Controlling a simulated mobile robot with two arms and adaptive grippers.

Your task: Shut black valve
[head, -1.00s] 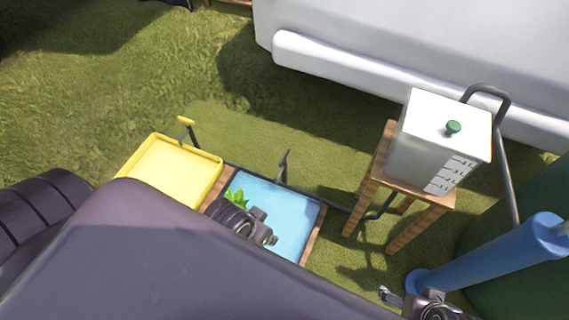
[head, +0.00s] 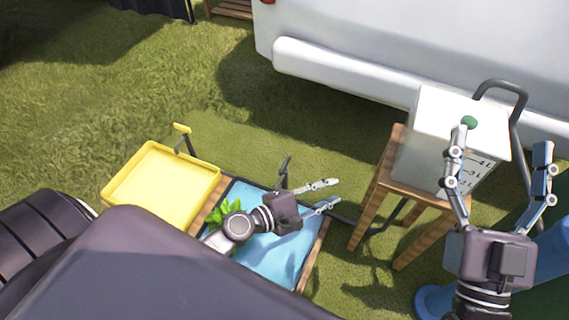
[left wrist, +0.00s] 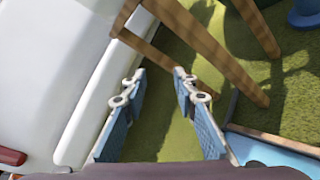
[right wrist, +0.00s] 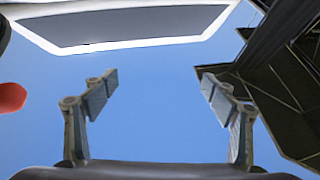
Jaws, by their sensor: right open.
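The black valve (head: 284,171) is a dark upright handle at the back edge of the blue tray. My left gripper (head: 336,192) is over the tray, to the right of the black valve and apart from it. Its fingers are spread and empty, and they also show in the left wrist view (left wrist: 158,78). I cannot make out the black valve in the left wrist view. My right gripper (head: 507,138) is raised at the right, in front of the white tank, open and empty. In the right wrist view its fingers (right wrist: 158,80) stand apart against the sky.
The blue tray (head: 270,250) holds a green plant (head: 222,212). A yellow tray (head: 165,182) with a yellow valve (head: 182,128) is to its left. The white tank (head: 425,135) stands on a wooden stand (head: 382,190). Open grass (head: 140,95) lies behind the trays.

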